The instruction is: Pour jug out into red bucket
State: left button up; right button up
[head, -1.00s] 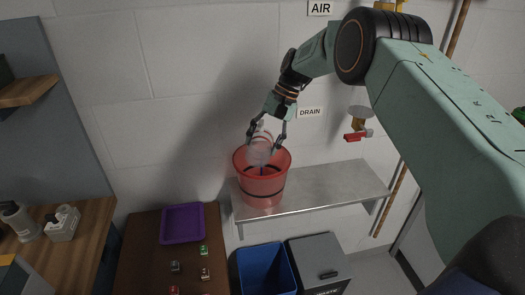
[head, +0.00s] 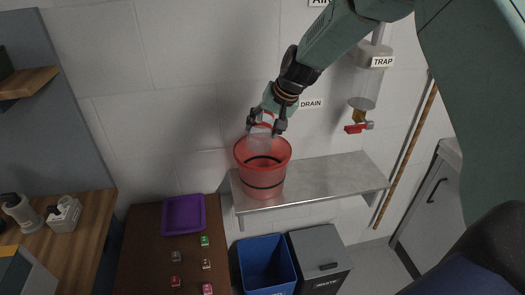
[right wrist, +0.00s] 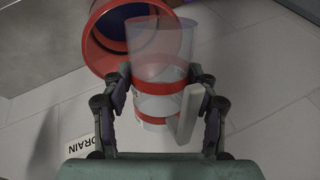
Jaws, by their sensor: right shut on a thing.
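The jug (head: 260,142) is clear with red bands and a pale handle. My right gripper (head: 266,124) is shut on it, with fingers on both sides of the banded part. The red bucket (head: 262,181) stands upright on the metal shelf, with a dark band round it. The jug is tipped, and its clear far end hangs over the bucket's mouth. In the right wrist view the jug (right wrist: 160,52) overlaps the bucket's rim (right wrist: 90,50). I cannot make out liquid in the jug. My left gripper is not in view.
The metal shelf (head: 330,180) has bare room right of the bucket. A trap (head: 375,62) with a red valve (head: 356,128) hangs on the wall. Below are a blue bin (head: 266,262), a grey waste bin (head: 318,262) and a purple tray (head: 184,215) on a brown table.

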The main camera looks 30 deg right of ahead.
aim_at(264, 125)
jog(key=t+b, duration=0.1)
jog(key=t+h+b, duration=0.1)
jog(key=shift+s+r+n+t, duration=0.1)
jog(key=shift+r+n+t, duration=0.15)
jog(key=shift+n+t, duration=0.05)
jog(key=shift+r+t+h+b, duration=0.35)
jog(key=shift+t+h+b, duration=0.15)
jog(key=shift+t+b, duration=0.2)
jog(key=shift+n+t+h+b, duration=0.3)
jog(key=shift+n+t+b, duration=0.1)
jog(key=shift+t+b, duration=0.25)
jog(key=t+b, duration=0.1)
jog(key=b, duration=0.1)
jog(key=r+t+h+b, duration=0.1)
jog(key=b, duration=0.1)
jog(key=shift+n+t, duration=0.25)
jog(key=shift+n, duration=0.05)
jog(key=shift+r+b, duration=0.2)
jog(key=shift+b, duration=0.35)
jog(key=t+b, duration=0.2)
jog(key=b, duration=0.2)
jog(key=r+n+t+h+b, duration=0.1)
jog(key=t+b, duration=0.1)
jog(key=b, duration=0.3)
jog(key=shift+n+t+h, duration=0.3)
jog(key=shift+r+b, duration=0.2)
jog(key=shift+b, duration=0.35)
jog(key=shift+r+t, duration=0.1)
jog(key=shift+t, duration=0.2)
jog(key=shift+r, duration=0.1)
